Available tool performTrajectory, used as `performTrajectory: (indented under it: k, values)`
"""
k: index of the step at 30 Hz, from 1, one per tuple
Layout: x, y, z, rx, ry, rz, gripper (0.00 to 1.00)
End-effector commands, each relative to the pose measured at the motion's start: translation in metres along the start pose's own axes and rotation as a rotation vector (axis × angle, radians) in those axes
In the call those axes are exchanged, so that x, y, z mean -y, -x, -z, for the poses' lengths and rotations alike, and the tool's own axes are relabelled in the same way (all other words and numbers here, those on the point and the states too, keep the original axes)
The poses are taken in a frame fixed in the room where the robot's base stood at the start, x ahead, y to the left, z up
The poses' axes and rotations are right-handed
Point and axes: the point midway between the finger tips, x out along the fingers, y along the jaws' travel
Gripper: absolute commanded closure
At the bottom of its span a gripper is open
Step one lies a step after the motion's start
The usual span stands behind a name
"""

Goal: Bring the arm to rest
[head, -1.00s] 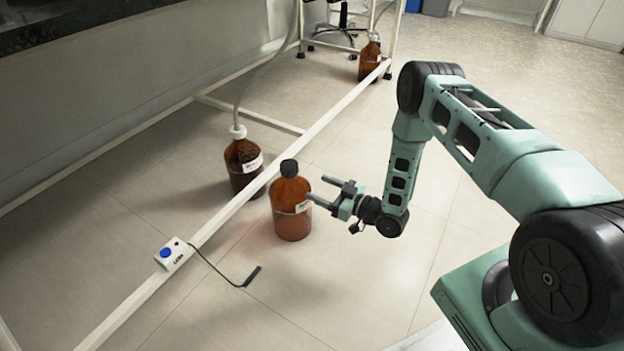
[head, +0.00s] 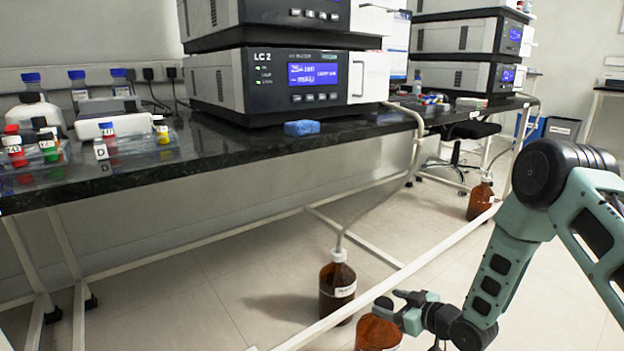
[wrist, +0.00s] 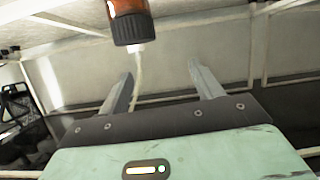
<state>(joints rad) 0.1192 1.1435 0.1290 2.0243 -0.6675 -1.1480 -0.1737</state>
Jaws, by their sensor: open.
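My gripper (head: 392,303) is low at the bottom right of the head view, beside the upper part of a brown bottle (head: 377,335) on the floor. The bottle's lower part is cut off by the picture's edge, and its top is partly hidden by my gripper. In the wrist view my gripper (wrist: 160,82) has its two fingers spread with nothing between them. A brown bottle with a black cap (wrist: 132,28) shows at the top of that view, beyond the fingertips and apart from them.
A white rail (head: 425,265) runs just behind my gripper. A brown bottle with a tube (head: 337,285) stands behind the rail, another (head: 481,200) farther back. Above is a black bench (head: 240,143) with instruments (head: 290,75) and vials (head: 48,148).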

Motion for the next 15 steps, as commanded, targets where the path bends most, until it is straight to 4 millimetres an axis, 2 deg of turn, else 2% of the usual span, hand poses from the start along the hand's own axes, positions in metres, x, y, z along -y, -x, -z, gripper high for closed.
performTrajectory:
  k: [1, 5, 8, 11, 15]
  values:
    - [0.008, 0.001, 0.028, 0.049, 0.011, 0.006, 0.34]
    - [0.035, 0.011, 0.074, 0.207, 0.012, 0.013, 0.34]
    - [0.062, 0.029, 0.105, 0.329, 0.007, 0.019, 0.34]
    - [0.092, 0.056, 0.133, 0.449, 0.0, 0.027, 0.34]
    - [0.136, 0.106, 0.165, 0.616, -0.015, 0.037, 0.34]
